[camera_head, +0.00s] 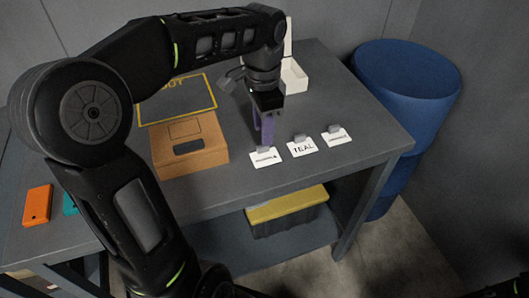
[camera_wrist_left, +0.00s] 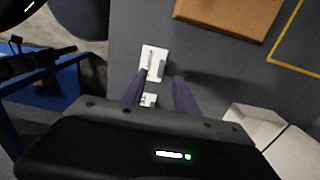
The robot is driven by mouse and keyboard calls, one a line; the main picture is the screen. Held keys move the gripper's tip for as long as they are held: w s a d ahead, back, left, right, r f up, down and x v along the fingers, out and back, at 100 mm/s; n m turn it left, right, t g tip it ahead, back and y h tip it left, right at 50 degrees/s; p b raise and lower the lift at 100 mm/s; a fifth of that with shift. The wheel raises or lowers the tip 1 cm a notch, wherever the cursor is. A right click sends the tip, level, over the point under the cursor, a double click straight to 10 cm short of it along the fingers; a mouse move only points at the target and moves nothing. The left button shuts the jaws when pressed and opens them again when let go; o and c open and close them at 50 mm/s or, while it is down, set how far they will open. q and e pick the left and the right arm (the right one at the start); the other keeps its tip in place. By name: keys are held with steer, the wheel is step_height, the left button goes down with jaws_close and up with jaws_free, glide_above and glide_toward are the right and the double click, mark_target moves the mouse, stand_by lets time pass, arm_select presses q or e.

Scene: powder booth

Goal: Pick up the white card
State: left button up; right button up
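Three white cards with grey clips lie in a row near the table's right front edge: a left card (camera_head: 265,158), a middle card marked TEAL (camera_head: 303,148) and a right card (camera_head: 338,137). My left gripper (camera_head: 263,139) points down just behind the left card in the head view. Its purple fingers are apart and empty, as the left wrist view (camera_wrist_left: 159,77) shows. There the left card (camera_wrist_left: 149,57) lies just beyond the fingertips, and part of the middle card (camera_wrist_left: 149,100) shows between the fingers. The right card is hidden there. My right gripper is not in view.
A cardboard box (camera_head: 190,160) with a slot stands left of the cards, before a yellow-outlined area (camera_head: 177,84). A white box (camera_head: 294,76) stands at the back. Orange (camera_head: 37,206) and teal (camera_head: 70,204) blocks lie at left. A blue barrel (camera_head: 405,85) stands beyond the table's right side.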

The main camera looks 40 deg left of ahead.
mark_target(265, 154)
arm_select(q)
step_height(265, 154, down, 5)
steer(key=shift+a+f, duration=0.1)
stand_by(0.6)
steer(key=shift+c, duration=0.2)
jaws_close()
stand_by(0.4)
